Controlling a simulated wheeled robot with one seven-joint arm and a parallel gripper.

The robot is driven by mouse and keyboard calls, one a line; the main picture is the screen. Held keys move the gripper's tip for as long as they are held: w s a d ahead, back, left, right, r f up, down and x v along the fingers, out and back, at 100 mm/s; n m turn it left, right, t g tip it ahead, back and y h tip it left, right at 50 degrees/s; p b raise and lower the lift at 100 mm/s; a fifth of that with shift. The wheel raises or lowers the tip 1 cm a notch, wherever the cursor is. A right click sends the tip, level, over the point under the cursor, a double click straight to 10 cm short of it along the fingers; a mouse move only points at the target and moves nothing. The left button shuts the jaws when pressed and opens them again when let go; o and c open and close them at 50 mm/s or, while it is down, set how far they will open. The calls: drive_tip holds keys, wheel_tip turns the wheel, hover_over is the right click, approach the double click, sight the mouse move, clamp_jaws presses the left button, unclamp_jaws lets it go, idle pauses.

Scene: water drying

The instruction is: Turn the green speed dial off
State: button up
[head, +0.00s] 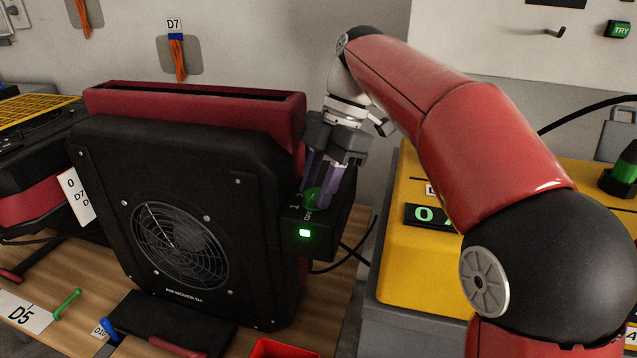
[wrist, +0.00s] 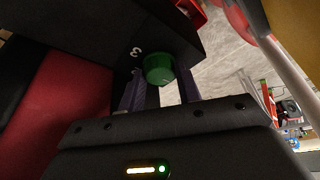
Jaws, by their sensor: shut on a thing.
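The green speed dial (head: 312,196) sits on top of a black control box (head: 318,238) on the right side of the black and red air mover (head: 180,210). A small green light (head: 304,233) glows on the box's front. My gripper (head: 318,188) points down from above, its purple fingers on either side of the dial and shut on it. In the wrist view the dial (wrist: 159,69) shows between the fingers (wrist: 155,92), with a white number 3 beside it. The dial's pointer and exact setting cannot be made out.
A yellow case (head: 400,240) with a green digital display (head: 430,216) stands right of the air mover. Cables hang behind the box. The wooden bench (head: 75,285) holds a D5 label (head: 25,312), a green-handled tool (head: 67,304) and a red tray (head: 283,348).

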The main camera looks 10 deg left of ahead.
idle(0.4)
drive_tip(key=o, duration=1)
drive_tip(key=shift+c, duration=0.2)
